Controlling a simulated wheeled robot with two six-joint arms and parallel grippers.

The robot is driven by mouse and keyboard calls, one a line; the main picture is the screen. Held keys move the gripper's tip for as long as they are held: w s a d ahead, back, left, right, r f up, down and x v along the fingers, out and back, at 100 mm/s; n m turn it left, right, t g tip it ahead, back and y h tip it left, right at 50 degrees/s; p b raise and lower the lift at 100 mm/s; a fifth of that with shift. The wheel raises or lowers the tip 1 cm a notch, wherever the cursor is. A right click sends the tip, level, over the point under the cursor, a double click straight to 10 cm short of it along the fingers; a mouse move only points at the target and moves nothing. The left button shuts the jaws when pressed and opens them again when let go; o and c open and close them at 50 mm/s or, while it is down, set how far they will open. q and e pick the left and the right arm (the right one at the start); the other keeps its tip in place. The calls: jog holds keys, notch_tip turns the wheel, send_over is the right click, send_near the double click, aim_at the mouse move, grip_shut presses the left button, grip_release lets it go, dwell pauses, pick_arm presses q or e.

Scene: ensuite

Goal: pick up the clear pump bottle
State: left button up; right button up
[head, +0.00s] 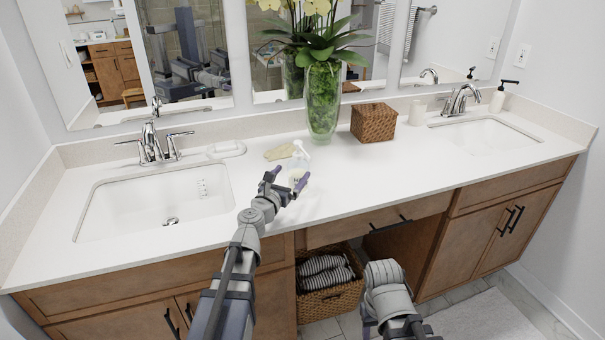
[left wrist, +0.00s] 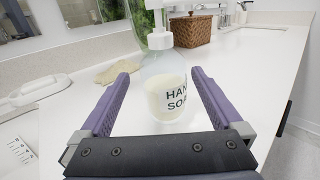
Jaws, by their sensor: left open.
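The clear pump bottle (head: 299,164) stands upright on the white counter, just beyond the fingertips of my left gripper (head: 286,177). In the left wrist view the bottle (left wrist: 163,88) has a white pump top, pale contents and a partly visible "HAND SOAP" label. My left gripper (left wrist: 160,82) is open there, with one purple finger on each side of the bottle; I see gaps between the fingers and the bottle. My right arm shows low in the head view, in front of the cabinets, but its fingertips are not clearly visible.
A glass vase with flowers (head: 323,100) stands behind the bottle, with a woven box (head: 374,122) to its right. A sink (head: 155,203) is at left. The counter (head: 400,175) is clear at right.

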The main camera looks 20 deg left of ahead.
aim_at(302, 163)
pick_arm(q)
jog(key=shift+w+d, duration=0.15)
jog(key=shift+w, duration=1.05)
jog(key=shift+w+d+f, duration=0.1)
jog(key=shift+w+d, duration=0.1)
jog(key=shift+w, duration=0.7)
jog(key=shift+w+d+f, duration=0.1)
jog(key=shift+w+d, duration=0.05)
jog(key=shift+w, duration=0.75)
jog(key=shift+w+d, duration=0.2)
jog(key=shift+w, duration=0.7)
jog(key=shift+s, duration=0.1)
grip_shut()
